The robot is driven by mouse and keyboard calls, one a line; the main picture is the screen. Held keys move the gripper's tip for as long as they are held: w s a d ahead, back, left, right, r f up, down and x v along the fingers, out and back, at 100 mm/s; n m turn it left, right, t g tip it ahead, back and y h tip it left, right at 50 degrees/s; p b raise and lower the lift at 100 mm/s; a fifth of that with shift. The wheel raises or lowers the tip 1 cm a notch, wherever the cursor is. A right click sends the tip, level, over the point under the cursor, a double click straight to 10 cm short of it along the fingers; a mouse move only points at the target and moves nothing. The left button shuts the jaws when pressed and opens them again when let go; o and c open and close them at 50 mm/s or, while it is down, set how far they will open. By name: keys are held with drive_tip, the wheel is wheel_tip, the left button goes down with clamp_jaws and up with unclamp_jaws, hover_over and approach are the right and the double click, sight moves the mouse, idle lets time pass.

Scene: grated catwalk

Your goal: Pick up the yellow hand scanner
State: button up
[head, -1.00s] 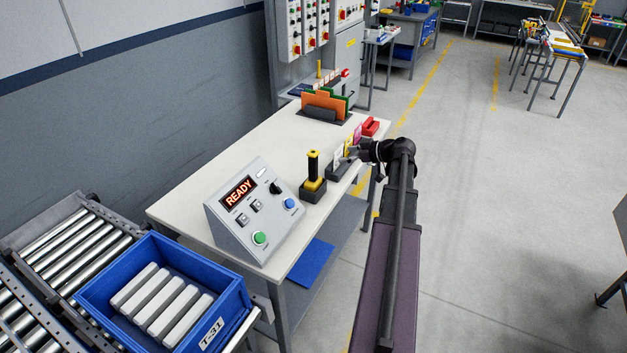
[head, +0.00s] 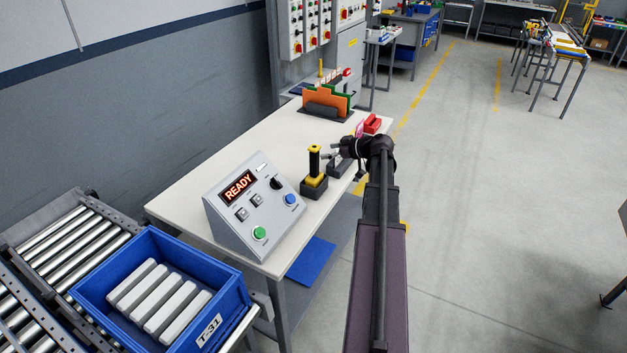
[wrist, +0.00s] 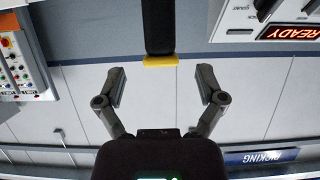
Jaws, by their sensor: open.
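The yellow hand scanner (head: 315,165) stands upright in a dark cradle (head: 313,189) on the white table. It has a black handle with yellow at its top and base. In the head view my gripper (head: 326,151) is just right of the handle, pointing left towards it. In the wrist view the scanner's black handle (wrist: 159,28) and its yellow end hang upside down at the top centre. My gripper's two fingers (wrist: 161,86) are spread apart, with the handle just beyond the space between them. Nothing is between the fingers.
A control box (head: 250,208) with a READY display stands left of the scanner. A file holder (head: 325,102), a red item (head: 372,123) and a card rack partly hidden by my arm stand farther back. A blue bin (head: 222,311) is at front left. The table (head: 215,158) is clear behind the box.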

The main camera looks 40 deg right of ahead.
sight(319, 151)
drive_tip(key=shift+w+f, duration=0.1)
drive_tip(key=shift+w, duration=0.15)
drive_tip(key=shift+a, duration=0.1)
drive_tip(key=shift+b+x, duration=1.05)
drive_tip(key=shift+x, duration=1.5)
drive_tip(key=shift+f, duration=0.1)
clamp_jaws()
drive_tip(key=shift+r, duration=0.25)
